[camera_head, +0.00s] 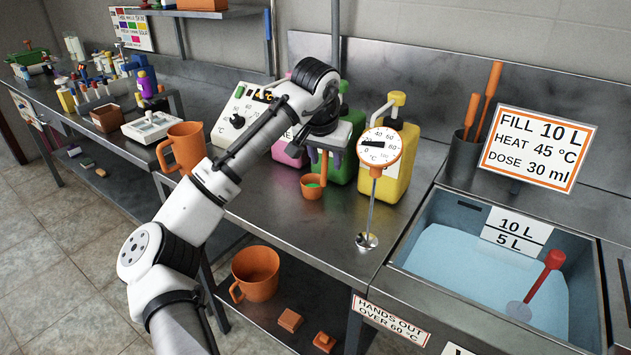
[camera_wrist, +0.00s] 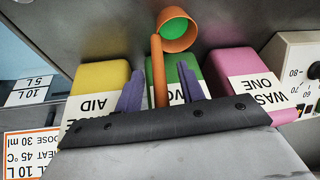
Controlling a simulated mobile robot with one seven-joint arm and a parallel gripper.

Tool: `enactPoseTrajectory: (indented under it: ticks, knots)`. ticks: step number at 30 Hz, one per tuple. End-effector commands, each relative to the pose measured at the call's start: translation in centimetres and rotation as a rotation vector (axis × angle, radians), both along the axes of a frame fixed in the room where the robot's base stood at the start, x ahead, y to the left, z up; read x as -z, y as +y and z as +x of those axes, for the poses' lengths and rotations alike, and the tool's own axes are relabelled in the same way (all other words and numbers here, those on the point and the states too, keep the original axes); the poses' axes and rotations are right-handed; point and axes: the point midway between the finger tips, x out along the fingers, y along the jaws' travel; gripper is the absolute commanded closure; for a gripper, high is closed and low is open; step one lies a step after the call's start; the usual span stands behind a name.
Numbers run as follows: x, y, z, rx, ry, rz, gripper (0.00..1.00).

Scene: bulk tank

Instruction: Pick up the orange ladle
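The orange ladle (camera_head: 312,188) is a small cup with an upright handle, with something green inside the cup. It is on or just above the steel bench, in front of the coloured jugs; I cannot tell if it touches the bench. In the wrist view the ladle (camera_wrist: 178,32) shows its cup at top centre, and its handle runs down between my fingers. My gripper (camera_head: 324,159) is open, with one finger on each side of the handle. In the wrist view the gripper (camera_wrist: 160,88) shows gaps between both fingers and the handle.
Pink (camera_head: 289,150), green (camera_head: 343,160) and yellow (camera_head: 388,178) jugs stand close behind the ladle. A dial thermometer (camera_head: 378,147) on a stand is to the right. A sink of water (camera_head: 480,270) lies further right. An orange pitcher (camera_head: 183,147) stands left.

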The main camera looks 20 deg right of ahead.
Motion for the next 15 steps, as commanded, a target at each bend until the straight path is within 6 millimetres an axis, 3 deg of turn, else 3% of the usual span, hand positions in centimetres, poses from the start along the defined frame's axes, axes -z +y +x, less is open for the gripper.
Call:
enactPoseTrajectory:
  ticks: [3,12,15]
  knots:
    - [0.0,0.01,0.0,0.0,0.0,0.0,0.61]
    - [-0.03,0.01,-0.01,0.0,0.0,0.0,0.99]
    - [-0.03,0.01,-0.01,0.0,0.0,0.0,1.0]
